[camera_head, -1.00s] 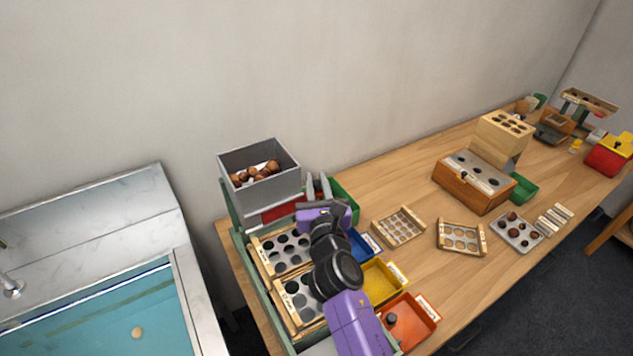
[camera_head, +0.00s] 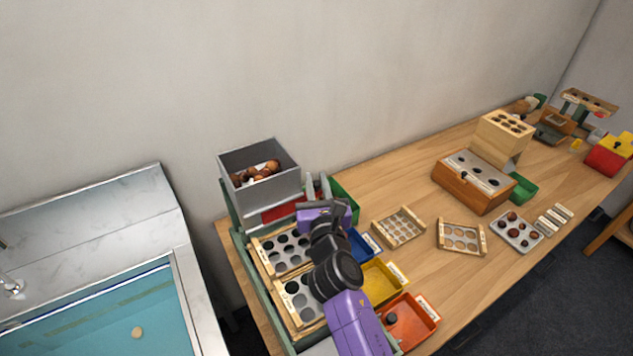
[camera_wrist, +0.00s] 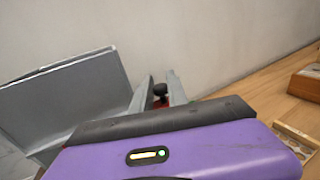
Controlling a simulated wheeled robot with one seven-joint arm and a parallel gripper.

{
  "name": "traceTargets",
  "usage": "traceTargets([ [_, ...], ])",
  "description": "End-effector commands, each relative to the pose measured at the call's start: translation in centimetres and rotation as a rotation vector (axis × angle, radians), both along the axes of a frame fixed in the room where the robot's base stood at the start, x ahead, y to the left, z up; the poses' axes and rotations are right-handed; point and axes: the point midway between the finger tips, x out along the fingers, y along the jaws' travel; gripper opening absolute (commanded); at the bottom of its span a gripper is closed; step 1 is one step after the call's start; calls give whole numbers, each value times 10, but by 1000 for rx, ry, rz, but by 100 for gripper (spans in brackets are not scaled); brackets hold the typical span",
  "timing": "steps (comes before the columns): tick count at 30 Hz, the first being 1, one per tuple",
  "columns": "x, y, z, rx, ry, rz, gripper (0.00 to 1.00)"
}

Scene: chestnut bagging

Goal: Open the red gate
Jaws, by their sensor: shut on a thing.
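The red gate (camera_head: 284,211) shows as a red strip under the grey hopper (camera_head: 262,203), partly hidden by the hopper and my arm. The hopper holds several brown chestnuts (camera_head: 258,173). My gripper (camera_head: 318,184) is at the hopper's right side, beside the gate. In the wrist view my gripper (camera_wrist: 159,90) has its two fingers around a black knob (camera_wrist: 160,91), with a bit of red just below it. The gripper is shut on this knob. The hopper wall (camera_wrist: 75,95) stands left of the fingers in the wrist view.
Wooden trays with round holes (camera_head: 297,296) lie below the hopper. Blue, yellow (camera_head: 380,285) and orange bins (camera_head: 408,322) stand right of my arm, and a green bin (camera_head: 346,195) behind it. A sink (camera_head: 110,310) is at left. The wall is close behind.

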Motion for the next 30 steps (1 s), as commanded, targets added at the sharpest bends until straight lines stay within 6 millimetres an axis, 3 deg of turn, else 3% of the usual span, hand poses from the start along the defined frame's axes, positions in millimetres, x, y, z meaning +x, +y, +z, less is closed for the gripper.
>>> traceTargets([
  [5, 2, -3, 1, 0, 0, -2, 0],
  [15, 27, -40, 2, 0, 0, -1, 0],
  [24, 28, -41, 0, 0, -1, 0, 0],
  [25, 28, -41, 0, 0, -1, 0, 25],
  [30, 28, -41, 0, 0, -1, 0, 26],
])
